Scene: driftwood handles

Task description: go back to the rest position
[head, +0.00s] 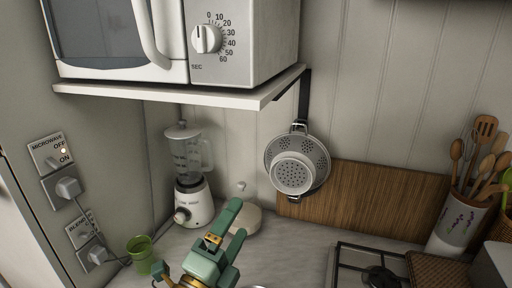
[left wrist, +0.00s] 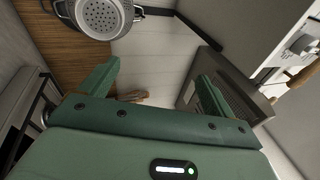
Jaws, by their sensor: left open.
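My left gripper (head: 234,226) is green and reaches up from the bottom middle of the head view, over the worktop. In the left wrist view its two fingers (left wrist: 157,84) stand wide apart with nothing between them close by. It is open and empty, in front of the blender and the pale rounded pot behind it. Its own contact with anything cannot be seen. My right gripper is not in view.
A microwave (head: 120,40) sits on a white shelf (head: 180,94) above. A blender (head: 190,175), green cup (head: 140,253) and pale pot (head: 246,218) stand near my gripper. A colander (head: 297,165) hangs on the wall. A hob (head: 345,262) and utensil crock (head: 452,228) are right.

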